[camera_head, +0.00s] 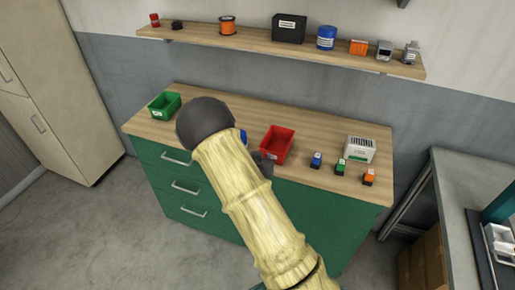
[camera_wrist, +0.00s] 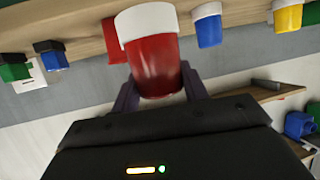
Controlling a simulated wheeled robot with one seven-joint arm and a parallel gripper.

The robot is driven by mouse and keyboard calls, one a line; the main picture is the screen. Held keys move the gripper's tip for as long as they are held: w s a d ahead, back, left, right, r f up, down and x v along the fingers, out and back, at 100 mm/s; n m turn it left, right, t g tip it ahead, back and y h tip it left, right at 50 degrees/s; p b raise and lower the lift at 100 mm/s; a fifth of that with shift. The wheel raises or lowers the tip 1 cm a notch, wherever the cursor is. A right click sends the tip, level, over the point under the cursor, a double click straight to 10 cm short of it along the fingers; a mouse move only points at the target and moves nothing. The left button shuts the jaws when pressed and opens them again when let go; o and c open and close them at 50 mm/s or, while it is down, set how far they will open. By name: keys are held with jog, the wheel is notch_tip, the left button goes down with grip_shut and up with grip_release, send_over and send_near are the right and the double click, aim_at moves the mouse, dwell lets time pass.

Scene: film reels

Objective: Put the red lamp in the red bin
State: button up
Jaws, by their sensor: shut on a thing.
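A red lamp (camera_wrist: 158,66) with a white band at one end is between the two fingers of my gripper (camera_wrist: 160,88), which is shut on it, in the wrist view. In the head view my arm hides the lamp, and only a dark part of my gripper (camera_head: 263,158) shows beside the red bin. The red bin (camera_head: 277,145) stands on the middle of the wooden counter, just right of my arm. A red surface, likely this bin (camera_wrist: 115,41), shows partly behind the lamp in the wrist view, which looks upside down.
A green bin (camera_head: 165,105) stands at the counter's left end. Small blue (camera_head: 316,160), green (camera_head: 340,167) and orange (camera_head: 369,177) pieces and a white slotted box (camera_head: 360,149) stand at the right. Blue (camera_wrist: 208,25) and yellow (camera_wrist: 288,15) lamps show in the wrist view.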

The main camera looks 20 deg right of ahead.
jog(key=s+a+f+n+t+y, duration=0.1)
jog(key=s+a+f+n+y, duration=0.3)
jog(key=s+f, duration=0.4)
jog(key=shift+a+f+n+y, duration=0.15)
jog(key=shift+f+n+y, duration=0.35)
jog(key=shift+f+y, duration=0.3)
jog(key=shift+r, duration=0.15)
